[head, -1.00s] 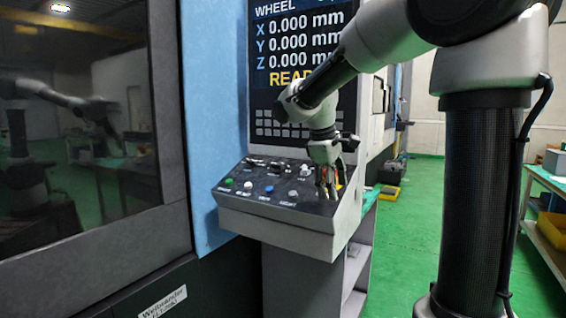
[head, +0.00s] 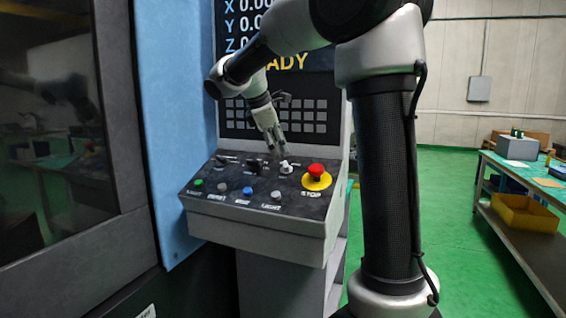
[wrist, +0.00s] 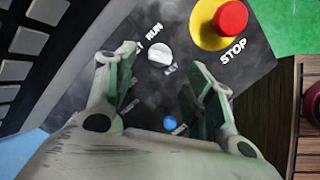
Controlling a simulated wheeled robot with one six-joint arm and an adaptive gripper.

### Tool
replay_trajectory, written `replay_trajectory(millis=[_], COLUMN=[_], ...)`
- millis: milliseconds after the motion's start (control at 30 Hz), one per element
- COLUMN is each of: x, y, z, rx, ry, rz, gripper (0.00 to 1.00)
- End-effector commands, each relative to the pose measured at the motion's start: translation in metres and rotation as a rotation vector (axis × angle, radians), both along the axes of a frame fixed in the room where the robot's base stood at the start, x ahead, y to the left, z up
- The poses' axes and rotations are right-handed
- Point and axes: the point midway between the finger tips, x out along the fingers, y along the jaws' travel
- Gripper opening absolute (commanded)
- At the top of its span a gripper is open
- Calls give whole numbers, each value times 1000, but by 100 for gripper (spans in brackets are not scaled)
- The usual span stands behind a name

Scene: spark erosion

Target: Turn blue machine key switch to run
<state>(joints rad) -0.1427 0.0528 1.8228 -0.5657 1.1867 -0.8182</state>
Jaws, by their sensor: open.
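The blue machine's control panel (head: 225,178) slopes toward me in the head view. A pale silver switch knob (head: 286,167) sits near its back right, left of the stop button. In the wrist view the knob (wrist: 159,52) is round and pale, with a "RUN" label just above it and another label partly hidden by a finger. My gripper (head: 278,147) is just above and behind the knob, open and empty. In the wrist view its fingers (wrist: 165,75) are spread, with the knob beyond the fingertips, apart from them. Which way the knob points is unclear.
A red stop button (head: 316,173) on a yellow base stands right of the knob. Other switches (head: 254,165) lie left of it; green, grey and blue (head: 247,191) buttons line the front. A keypad and screen rise behind. A workbench with a yellow bin (head: 524,213) is far right.

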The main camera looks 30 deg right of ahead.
Motion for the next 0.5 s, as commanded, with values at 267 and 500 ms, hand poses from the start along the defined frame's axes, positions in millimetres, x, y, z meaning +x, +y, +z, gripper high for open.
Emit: replay_trajectory(millis=[267, 500], x=[8, 12], y=[-23, -33], z=[-41, -59], rx=[1, 1], ry=[4, 1], rz=[-3, -2], gripper=[54, 54])
